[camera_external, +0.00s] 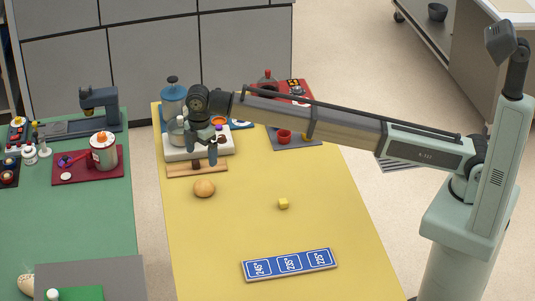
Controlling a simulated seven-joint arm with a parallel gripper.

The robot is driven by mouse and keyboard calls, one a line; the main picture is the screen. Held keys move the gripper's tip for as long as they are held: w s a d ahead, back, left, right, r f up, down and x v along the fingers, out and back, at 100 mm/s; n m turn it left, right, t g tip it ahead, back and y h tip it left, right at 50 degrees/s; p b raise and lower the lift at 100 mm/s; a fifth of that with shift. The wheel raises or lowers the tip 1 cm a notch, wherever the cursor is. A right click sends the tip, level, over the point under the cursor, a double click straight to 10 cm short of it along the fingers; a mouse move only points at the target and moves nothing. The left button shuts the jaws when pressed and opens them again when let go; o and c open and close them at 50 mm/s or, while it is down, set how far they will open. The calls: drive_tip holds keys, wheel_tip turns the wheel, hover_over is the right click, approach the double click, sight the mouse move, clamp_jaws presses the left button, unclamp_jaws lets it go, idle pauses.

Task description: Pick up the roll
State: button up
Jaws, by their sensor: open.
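The roll (204,188) is a small round tan bun lying on the yellow worktop (235,225), in front of a wooden board. My gripper (202,162) hangs from the end of my arm just behind and above the roll, over the wooden board's area. Its two fingers point down and are apart, with nothing seen between them. The roll is clear of the fingers, with its whole upper side visible.
Behind the roll are the wooden board (180,169), a white machine (174,145) and a blue jar (173,104). A blue temperature sign (289,263) lies in front. The worktop between them is clear.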

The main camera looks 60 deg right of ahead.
sight(203, 182)
wheel_tip(203, 182, down, 14)
drive_tip(key=shift+a+r, duration=0.1)
drive_tip(key=shift+r, duration=0.15)
idle(0.5)
drive_tip(key=c, duration=1.1)
